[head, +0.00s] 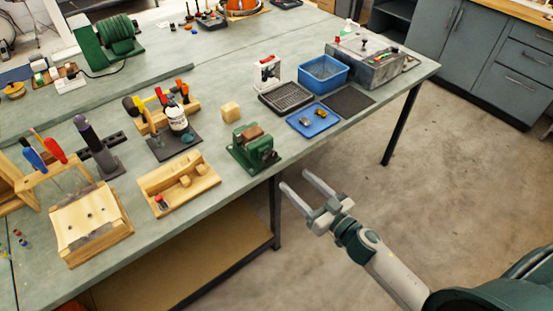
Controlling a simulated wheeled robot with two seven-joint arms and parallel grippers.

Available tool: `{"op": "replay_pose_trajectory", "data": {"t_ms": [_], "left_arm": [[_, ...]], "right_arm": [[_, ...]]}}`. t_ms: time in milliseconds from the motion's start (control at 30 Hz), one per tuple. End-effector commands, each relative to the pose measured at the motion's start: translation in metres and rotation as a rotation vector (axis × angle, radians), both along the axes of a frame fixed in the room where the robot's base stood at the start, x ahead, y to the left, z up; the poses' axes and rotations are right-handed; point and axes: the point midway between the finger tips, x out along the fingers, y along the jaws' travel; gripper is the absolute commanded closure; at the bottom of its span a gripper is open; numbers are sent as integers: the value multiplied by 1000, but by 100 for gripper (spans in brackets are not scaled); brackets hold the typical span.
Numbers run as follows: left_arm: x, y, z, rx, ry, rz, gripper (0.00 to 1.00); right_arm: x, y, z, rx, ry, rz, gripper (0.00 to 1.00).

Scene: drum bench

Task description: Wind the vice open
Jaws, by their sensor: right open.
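The green vice (255,150) stands at the front edge of the bench, near the middle of the view. It has brownish pieces at its top, between or on the jaws; how far the jaws are apart is too small to tell. Its handle is not clear to see. My right gripper (294,187) is open and empty, off the bench's front edge, to the right of and nearer than the vice. Its two fingers point up and left, apart from the vice. My left gripper is not in view.
Left of the vice is a wooden tray (200,188) with blocks; behind it is a small wooden block (231,111). To the right are a blue tray (300,124), a black grid tray (272,98) and a blue bin (312,74). The floor before the bench is clear.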

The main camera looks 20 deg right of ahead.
Motion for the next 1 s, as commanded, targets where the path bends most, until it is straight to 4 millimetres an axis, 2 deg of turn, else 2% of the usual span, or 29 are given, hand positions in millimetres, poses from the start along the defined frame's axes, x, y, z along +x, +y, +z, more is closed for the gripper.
{"op": "replay_pose_trajectory", "data": {"t_ms": [300,533,700,1000], "left_arm": [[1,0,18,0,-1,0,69],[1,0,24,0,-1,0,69],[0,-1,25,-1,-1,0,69],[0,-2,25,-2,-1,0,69]], "right_arm": [[53,19,3,2,0,0,42],[85,31,1,1,-1,0,42],[97,35,1,0,-1,1,42],[99,37,0,0,0,1,42]]}}
